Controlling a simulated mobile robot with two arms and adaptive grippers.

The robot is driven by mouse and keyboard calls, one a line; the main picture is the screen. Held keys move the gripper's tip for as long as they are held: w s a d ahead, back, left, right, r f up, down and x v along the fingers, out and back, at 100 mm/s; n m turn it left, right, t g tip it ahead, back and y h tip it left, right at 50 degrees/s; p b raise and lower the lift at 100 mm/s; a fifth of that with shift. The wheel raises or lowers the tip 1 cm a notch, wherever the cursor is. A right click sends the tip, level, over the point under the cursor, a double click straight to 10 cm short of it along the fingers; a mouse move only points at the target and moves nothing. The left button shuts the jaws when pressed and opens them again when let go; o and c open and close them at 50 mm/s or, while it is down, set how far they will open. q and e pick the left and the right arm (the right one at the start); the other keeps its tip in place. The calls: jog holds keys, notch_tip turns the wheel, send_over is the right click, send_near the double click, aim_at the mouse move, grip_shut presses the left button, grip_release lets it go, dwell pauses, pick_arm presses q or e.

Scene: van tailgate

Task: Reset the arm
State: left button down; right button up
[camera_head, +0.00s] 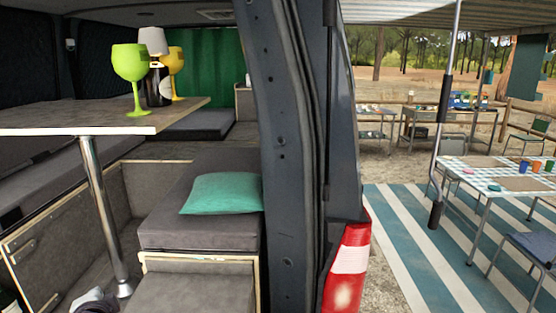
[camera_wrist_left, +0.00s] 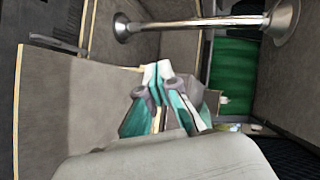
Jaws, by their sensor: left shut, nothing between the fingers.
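My left gripper (camera_wrist_left: 160,84) shows in the left wrist view, in the middle, beyond the pale rounded housing at the bottom edge. Its fingers are together and hold nothing. It is inside the van, near the foot of the metal table post (camera_wrist_left: 205,26). In the head view the post (camera_head: 103,210) stands at the left. Only a small grey shape shows at the bottom edge beside it, and I cannot tell for sure which part that is. My right gripper is in neither view.
The van table (camera_head: 60,118) carries a green goblet (camera_head: 131,75), a yellow goblet (camera_head: 177,68), a dark bottle and a pale cup or shade. A teal cushion (camera_head: 222,194) lies on the grey bench. The van's pillar (camera_head: 300,160) stands mid-view. Outside, a folding table (camera_head: 505,180) stands over a striped mat (camera_head: 420,262).

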pick_arm(q)
jog(key=s+d+f+n+g+h, duration=0.35)
jog(key=s+d+f, duration=0.55)
jog(key=s+f, duration=0.35)
jog(key=s+d+f+n+g+h, duration=0.25)
jog(key=s+d, duration=0.25)
jog(key=s, duration=0.3)
jog(key=s+d+f+n+g+h, duration=0.1)
jog(key=s+d+f+h, duration=0.15)
jog(key=s+d, duration=0.4)
jog(key=s+a+f+g+b, duration=0.1)
jog(key=s+f+g+b, duration=0.15)
jog(key=f, duration=2.55)
jog(key=s+a+f+b, duration=0.1)
jog(key=s+a+f, duration=0.2)
jog(key=s+f, duration=1.4)
notch_tip(320, 180, down, 2)
jog(key=shift+s+y, duration=0.2)
jog(key=shift+y, duration=0.25)
jog(key=shift+g, duration=0.25)
